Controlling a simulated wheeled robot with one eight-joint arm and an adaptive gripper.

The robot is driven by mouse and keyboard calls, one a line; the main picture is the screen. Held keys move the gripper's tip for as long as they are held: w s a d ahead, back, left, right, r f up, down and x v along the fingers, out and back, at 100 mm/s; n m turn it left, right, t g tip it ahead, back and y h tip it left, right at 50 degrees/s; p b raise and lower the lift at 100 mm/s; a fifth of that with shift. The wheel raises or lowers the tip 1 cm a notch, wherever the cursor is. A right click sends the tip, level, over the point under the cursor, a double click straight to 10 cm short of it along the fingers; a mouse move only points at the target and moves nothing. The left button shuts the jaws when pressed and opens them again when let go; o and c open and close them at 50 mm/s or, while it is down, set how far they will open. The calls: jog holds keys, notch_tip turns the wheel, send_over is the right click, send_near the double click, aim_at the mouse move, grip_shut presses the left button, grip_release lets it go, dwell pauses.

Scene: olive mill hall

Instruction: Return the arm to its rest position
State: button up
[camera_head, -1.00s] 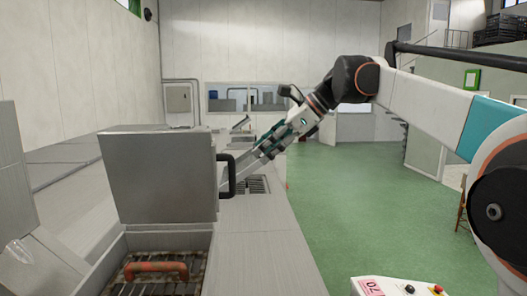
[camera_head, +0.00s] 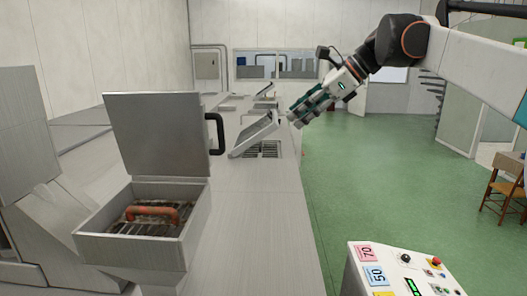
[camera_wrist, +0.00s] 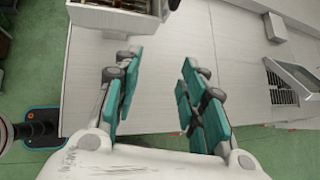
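My gripper (camera_head: 296,116) is held up on my arm at the right of the head view, above the right edge of the steel counter (camera_head: 255,215). In the wrist view my gripper (camera_wrist: 155,95) has its teal fingers spread apart, with bare counter showing between them. It is open and holds nothing.
A hatch with a raised lid (camera_head: 158,135) and black handle (camera_head: 216,133) stands open at the left, with an orange-red handle (camera_head: 152,211) on the grate inside. A second tilted lid (camera_head: 254,134) is farther back. A control panel (camera_head: 400,270) is at front right.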

jog(key=s+d+f+n+t+h, duration=0.1)
jog(key=s+d+f+n+h, duration=0.25)
jog(key=s+f+n, duration=0.55)
jog(key=s+d+f+n+t+h, duration=0.1)
jog(key=s+d+f+n+h, duration=0.25)
jog(key=s+f, duration=0.85)
jog(key=s+d+f+n+t+h, duration=0.15)
jog(key=s+d+f+n, duration=0.25)
jog(key=s+f+n, duration=0.6)
notch_tip(320, 180, down, 42)
jog(key=s+m+b, duration=0.2)
jog(key=b, duration=4)
jog(key=shift+s+m, duration=0.15)
jog(key=shift+m, duration=0.2)
jog(key=shift+a+r+h, duration=0.1)
jog(key=shift+r+h, duration=0.1)
jog(key=shift+h, duration=0.05)
